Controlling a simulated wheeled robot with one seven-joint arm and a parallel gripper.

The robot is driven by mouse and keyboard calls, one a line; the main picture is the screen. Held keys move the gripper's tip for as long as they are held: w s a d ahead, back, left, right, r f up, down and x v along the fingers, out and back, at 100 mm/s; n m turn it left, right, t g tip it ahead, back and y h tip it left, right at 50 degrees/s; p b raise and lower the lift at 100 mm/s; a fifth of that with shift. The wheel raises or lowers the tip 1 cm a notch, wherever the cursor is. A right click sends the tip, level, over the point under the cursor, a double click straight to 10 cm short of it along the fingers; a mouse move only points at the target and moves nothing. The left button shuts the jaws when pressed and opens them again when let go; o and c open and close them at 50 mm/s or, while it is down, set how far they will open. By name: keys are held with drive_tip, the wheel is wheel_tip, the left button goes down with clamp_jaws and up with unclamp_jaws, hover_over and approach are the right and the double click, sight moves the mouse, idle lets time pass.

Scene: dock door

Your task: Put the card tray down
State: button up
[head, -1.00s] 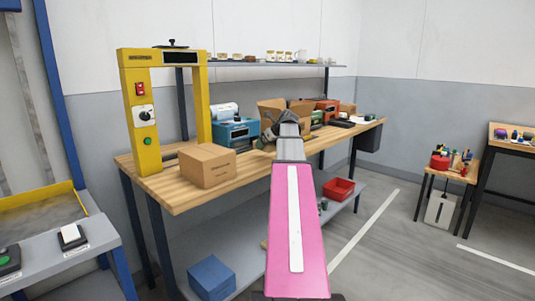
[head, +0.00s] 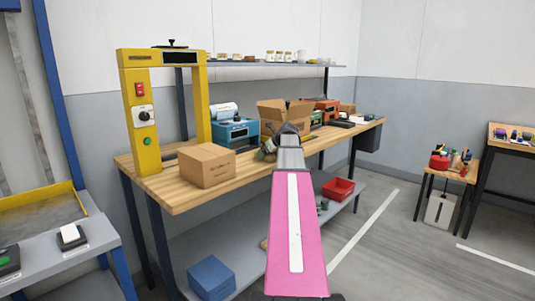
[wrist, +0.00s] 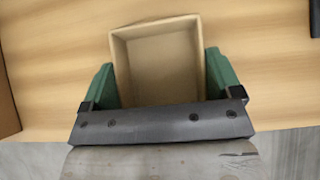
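The card tray (wrist: 121,62) is a small, open, empty box of tan card in the wrist view. My gripper (wrist: 160,60) has one green finger along its left wall and one along its right wall, both apparently touching it. The tray is over the wooden bench top (wrist: 265,60), close to its front edge. I cannot tell whether its underside touches the wood. In the head view my gripper (head: 267,151) is low at the bench's front edge, and my arm mostly hides the tray.
A closed carton (head: 206,166) stands left on the bench beside a yellow frame (head: 139,105). A blue machine (head: 236,132) and an open carton (head: 271,115) stand behind my gripper. A red bin (head: 338,189) is on the lower shelf. Bare wood shows around the tray.

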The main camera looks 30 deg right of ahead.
drive_tip(key=shift+o, duration=1.1)
drive_tip(key=shift+r, duration=0.15)
drive_tip(key=v, duration=1.2)
drive_tip(key=shift+s, duration=0.1)
